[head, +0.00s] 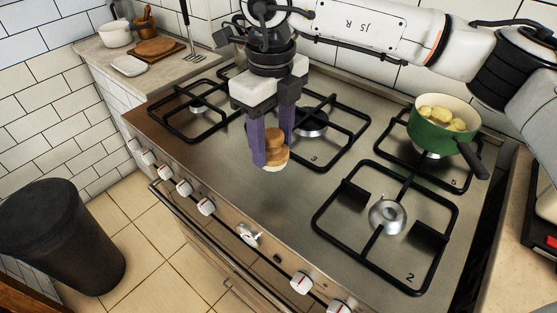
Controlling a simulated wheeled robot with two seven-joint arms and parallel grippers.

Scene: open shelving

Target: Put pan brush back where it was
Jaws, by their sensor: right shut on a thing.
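The pan brush (275,155) is a small round wooden piece with a knob-like top and a paler underside. My right gripper (271,147) comes down from above and is shut on it between two purple fingers. The gripper holds the brush over the bare steel middle of the stove top (235,190), in front of burner 3. The fingers hide part of the brush. My left gripper is not in view.
A green pan (435,136) with yellow pieces sits on the back-right burner. Black grates (330,215) stand up from the stove. The back-left counter (95,55) holds a white pot (115,34), wooden board (156,47), white dish (129,66) and utensil stand (193,52). A dark bin (60,235) stands left.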

